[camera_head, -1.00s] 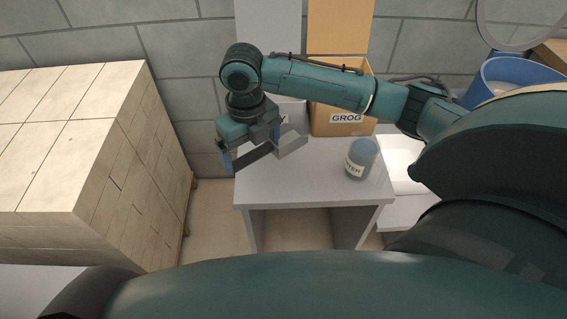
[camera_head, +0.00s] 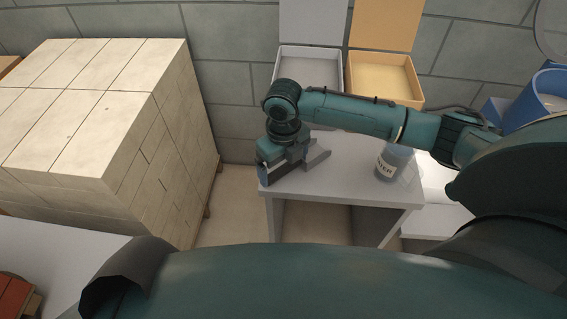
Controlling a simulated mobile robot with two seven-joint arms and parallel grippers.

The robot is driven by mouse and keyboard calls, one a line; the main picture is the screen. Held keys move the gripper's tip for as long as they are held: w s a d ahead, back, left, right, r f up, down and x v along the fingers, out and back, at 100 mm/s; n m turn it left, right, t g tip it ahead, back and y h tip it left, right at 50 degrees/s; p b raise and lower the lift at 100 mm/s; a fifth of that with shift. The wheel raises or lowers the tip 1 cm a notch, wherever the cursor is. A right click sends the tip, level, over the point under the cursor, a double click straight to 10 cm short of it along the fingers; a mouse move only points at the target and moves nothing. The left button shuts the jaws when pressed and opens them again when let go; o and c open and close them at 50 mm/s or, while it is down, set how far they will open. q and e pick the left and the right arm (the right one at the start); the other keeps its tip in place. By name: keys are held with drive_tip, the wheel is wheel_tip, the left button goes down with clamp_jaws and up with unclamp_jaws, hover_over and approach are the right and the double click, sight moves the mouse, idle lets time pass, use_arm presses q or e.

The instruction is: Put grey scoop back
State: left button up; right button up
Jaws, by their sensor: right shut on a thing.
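My right gripper (camera_head: 287,168) hangs over the left part of the small white table (camera_head: 345,195), in front of the open boxes. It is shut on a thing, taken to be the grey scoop. The scoop is mostly hidden by the gripper, and I cannot tell its outline from the grey jaws. Behind the gripper stand a light grey box (camera_head: 313,56) and an orange box (camera_head: 384,71), both with lids raised. My left gripper is not in view.
A jar labelled as water (camera_head: 392,162) stands on the table to the right of the gripper. A tall stack of pale bricks (camera_head: 100,110) fills the left. A blue bucket (camera_head: 540,98) is at the right. Reddish bricks (camera_head: 14,296) lie at bottom left.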

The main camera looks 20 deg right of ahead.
drive_tip(key=o, duration=0.6)
drive_tip(key=shift+f, duration=0.1)
